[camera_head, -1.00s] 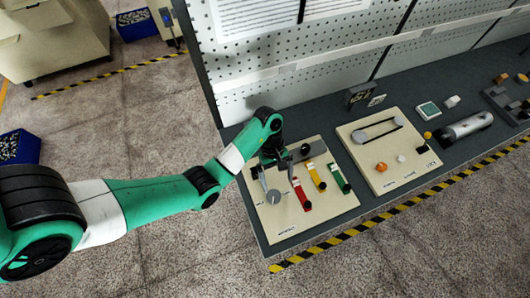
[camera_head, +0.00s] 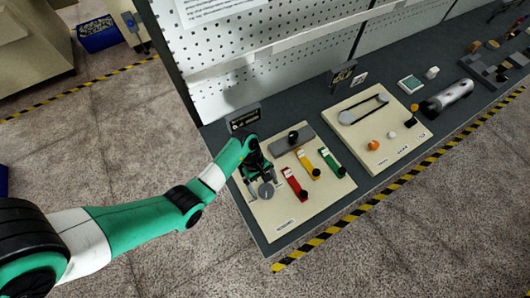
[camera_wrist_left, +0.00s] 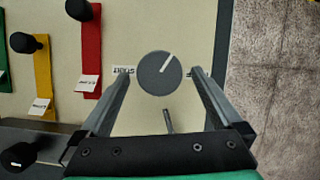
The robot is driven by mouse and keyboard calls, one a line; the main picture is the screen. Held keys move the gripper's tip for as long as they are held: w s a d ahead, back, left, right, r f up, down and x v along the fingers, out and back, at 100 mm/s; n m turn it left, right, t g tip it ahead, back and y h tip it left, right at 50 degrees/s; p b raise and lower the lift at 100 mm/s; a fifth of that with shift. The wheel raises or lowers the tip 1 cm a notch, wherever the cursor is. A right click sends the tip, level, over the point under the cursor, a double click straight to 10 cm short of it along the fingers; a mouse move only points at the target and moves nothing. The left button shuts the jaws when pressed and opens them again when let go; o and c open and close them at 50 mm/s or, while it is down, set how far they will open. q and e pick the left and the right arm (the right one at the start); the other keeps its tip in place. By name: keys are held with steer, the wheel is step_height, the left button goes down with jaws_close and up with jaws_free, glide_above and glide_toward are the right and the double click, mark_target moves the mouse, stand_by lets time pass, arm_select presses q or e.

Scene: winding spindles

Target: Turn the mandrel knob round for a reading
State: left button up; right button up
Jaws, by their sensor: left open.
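The mandrel knob, a grey round dial (camera_wrist_left: 160,74) with a white line, sits on a cream panel (camera_head: 290,220). In the left wrist view its line points to the upper right. It also shows in the head view (camera_head: 266,190). My left gripper (camera_head: 265,191) is open, with one finger on each side of the knob and a gap on both sides. In the left wrist view the fingertips (camera_wrist_left: 157,76) are level with the knob. I cannot tell how high they are above the panel. My right gripper is not in view.
Red (camera_head: 294,184), yellow (camera_head: 308,164) and green (camera_head: 331,162) levers with black knobs stand beside the dial. A thin grey pin (camera_wrist_left: 168,121) lies between my fingers. A second panel (camera_head: 350,145) with a belt and buttons is to the right. A pegboard (camera_head: 250,60) stands behind.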

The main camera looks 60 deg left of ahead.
arm_select(q)
steer(key=shift+d+f, duration=0.25)
steer(key=shift+f, duration=0.35)
steer(key=c, duration=1.3)
steer(key=shift+r+n+p, duration=0.25)
steer(key=shift+n+p, duration=0.25)
steer(key=shift+p, duration=0.3)
steer(key=shift+s+n+t+p, duration=0.1)
steer(key=shift+n+t+p, duration=0.5)
steer(key=shift+n+p, duration=0.45)
steer(key=shift+n+t+y+p, duration=0.3)
steer(key=shift+n+p, duration=0.55)
steer(key=shift+p, duration=0.1)
steer(key=shift+f+n+t+p, duration=0.1)
steer(key=shift+n+t+p, duration=0.3)
steer(key=shift+n, duration=0.3)
